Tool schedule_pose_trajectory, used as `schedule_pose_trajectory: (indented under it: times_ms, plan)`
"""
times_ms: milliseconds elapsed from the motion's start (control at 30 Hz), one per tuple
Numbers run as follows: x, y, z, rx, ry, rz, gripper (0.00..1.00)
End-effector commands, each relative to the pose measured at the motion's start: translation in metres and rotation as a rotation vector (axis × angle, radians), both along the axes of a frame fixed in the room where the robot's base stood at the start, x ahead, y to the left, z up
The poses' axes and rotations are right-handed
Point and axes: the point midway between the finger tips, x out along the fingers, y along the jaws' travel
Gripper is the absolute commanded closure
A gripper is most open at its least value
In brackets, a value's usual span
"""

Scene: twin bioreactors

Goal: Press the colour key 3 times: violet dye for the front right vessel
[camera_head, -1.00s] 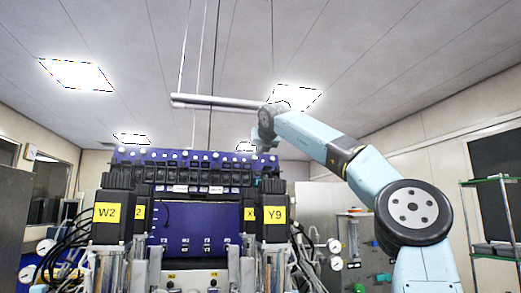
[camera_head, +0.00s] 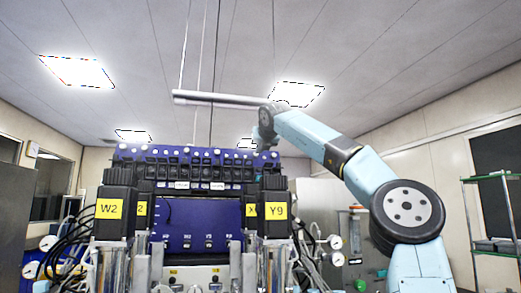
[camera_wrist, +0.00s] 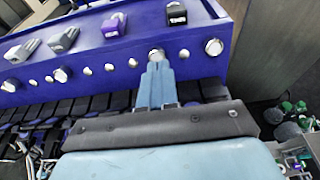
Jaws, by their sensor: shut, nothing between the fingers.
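In the wrist view the two light-blue fingers of my gripper (camera_wrist: 158,76) are shut, with nothing seen between them. Their tips are at a round silver button (camera_wrist: 156,54) on the front face of the blue panel (camera_wrist: 200,62). The tips partly cover this button; I cannot tell whether they touch it or it is pressed in. A violet key-like block (camera_wrist: 113,25) sits on the panel top, up and left of the tips. In the head view the vessel unit marked Y9 (camera_head: 276,211) stands at the front right; the fingers are too small to make out there.
More silver buttons (camera_wrist: 61,75) run along the panel face. Grey blocks (camera_wrist: 64,39) and a black block (camera_wrist: 176,13) sit on its top. A row of dark parts (camera_wrist: 80,106) lies below. The W2 unit (camera_head: 109,209) stands at the front left. A green shelf rack (camera_head: 490,215) is far right.

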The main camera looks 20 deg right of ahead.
Motion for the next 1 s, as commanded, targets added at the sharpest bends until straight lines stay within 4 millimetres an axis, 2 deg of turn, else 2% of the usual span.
schedule_pose_trajectory:
  times_ms: [1000]
  plan:
    - [0.021,0.001,-0.006,0.001,0.0,0.002,1.0]
